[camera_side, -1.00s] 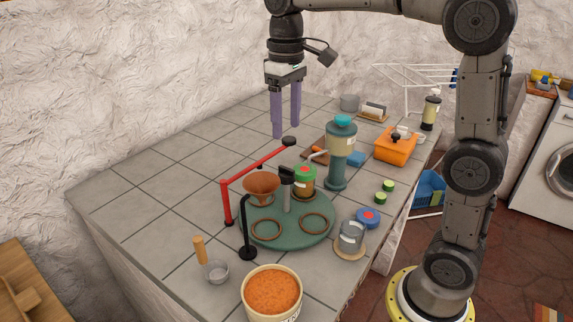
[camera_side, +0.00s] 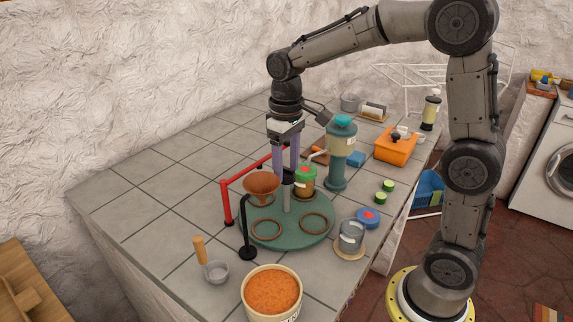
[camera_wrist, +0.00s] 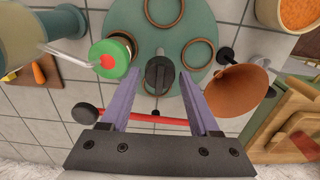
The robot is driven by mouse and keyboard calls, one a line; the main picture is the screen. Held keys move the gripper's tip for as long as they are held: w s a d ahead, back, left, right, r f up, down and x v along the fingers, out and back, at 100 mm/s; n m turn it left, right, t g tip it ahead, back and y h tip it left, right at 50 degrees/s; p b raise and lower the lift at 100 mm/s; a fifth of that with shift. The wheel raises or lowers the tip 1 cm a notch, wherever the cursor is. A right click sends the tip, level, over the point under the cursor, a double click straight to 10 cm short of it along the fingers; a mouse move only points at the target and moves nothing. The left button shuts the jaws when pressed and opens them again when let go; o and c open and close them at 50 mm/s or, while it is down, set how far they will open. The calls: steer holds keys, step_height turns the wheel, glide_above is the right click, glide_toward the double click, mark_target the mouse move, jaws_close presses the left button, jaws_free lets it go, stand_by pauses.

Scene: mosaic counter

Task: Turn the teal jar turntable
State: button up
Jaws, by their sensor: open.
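The teal turntable (camera_side: 286,237) lies flat on the tiled counter; its teal disc also shows at the top of the wrist view (camera_wrist: 125,20). A grey post with a black handle (camera_wrist: 160,73) rises from its middle. A jar with a green lid and red mark (camera_side: 305,182) stands at its far edge; in the wrist view the jar (camera_wrist: 110,58) is left of the handle. Brown rings (camera_side: 314,222) mark other places on the disc. My gripper (camera_side: 286,168) points down, open, its purple fingers at the handle. In the wrist view the handle shows between the fingertips (camera_wrist: 158,80); contact is unclear.
A brown funnel (camera_side: 262,184) on a black stand overhangs the disc's left side. A red bar (camera_side: 226,203) runs behind. A teal dispenser (camera_side: 339,160) stands close behind on the right. An orange-filled tub (camera_side: 272,290) is in front. The counter's left side is clear.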

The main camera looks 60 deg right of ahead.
jaws_close()
stand_by(1.3)
